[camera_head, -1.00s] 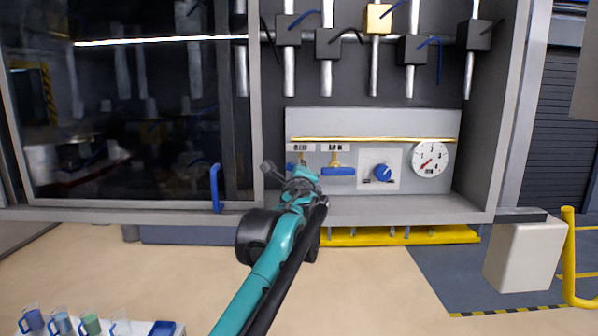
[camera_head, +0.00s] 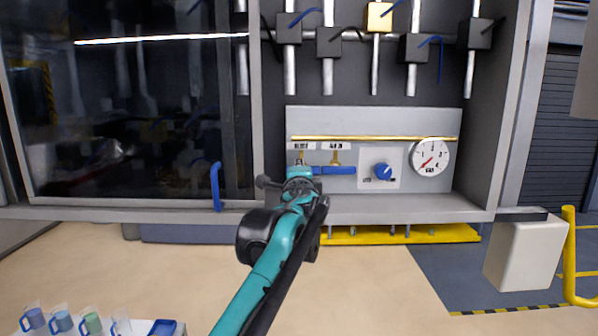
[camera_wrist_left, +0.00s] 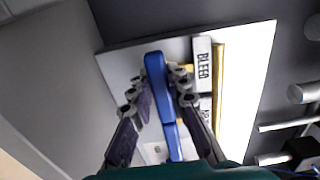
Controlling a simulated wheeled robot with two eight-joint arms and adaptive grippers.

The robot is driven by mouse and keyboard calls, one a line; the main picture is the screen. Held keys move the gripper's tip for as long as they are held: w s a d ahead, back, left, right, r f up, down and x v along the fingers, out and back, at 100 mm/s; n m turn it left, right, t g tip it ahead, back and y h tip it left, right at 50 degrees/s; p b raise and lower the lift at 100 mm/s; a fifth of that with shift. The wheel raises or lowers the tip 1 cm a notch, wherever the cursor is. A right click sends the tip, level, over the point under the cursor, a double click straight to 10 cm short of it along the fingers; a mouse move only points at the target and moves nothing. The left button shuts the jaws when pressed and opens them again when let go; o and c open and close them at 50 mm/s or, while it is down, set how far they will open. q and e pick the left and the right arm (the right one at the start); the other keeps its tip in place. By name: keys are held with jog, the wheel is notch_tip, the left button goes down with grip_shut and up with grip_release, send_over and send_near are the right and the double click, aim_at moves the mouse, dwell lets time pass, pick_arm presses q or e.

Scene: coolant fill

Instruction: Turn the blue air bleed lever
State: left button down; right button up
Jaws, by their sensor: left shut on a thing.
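The blue air bleed lever (camera_wrist_left: 158,82) lies between the fingers of my left gripper (camera_wrist_left: 157,88), next to the BLEED label (camera_wrist_left: 203,65) in the left wrist view. The fingers are shut on it, one on each side. In the head view my left gripper (camera_head: 300,176) covers most or all of this lever at the lower left of the light panel (camera_head: 300,122). A second blue lever (camera_head: 338,170) stands horizontally just right of it; it also shows in the left wrist view (camera_wrist_left: 173,142), beyond the held lever. My right gripper is not in view.
A blue knob (camera_head: 383,171) and a round gauge (camera_head: 430,157) are on the panel's right. A blue handle (camera_head: 216,187) is on the dark glass door at left. A cabinet ledge (camera_head: 400,208) runs below the panel. Pipes and valves hang above.

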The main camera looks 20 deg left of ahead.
pick_arm(q)
jog(key=shift+r, duration=0.1)
jog(key=c, duration=1.4)
grip_release()
jog(key=shift+c, duration=0.2)
jog(key=shift+w, duration=0.25)
jog(key=v, duration=1.2)
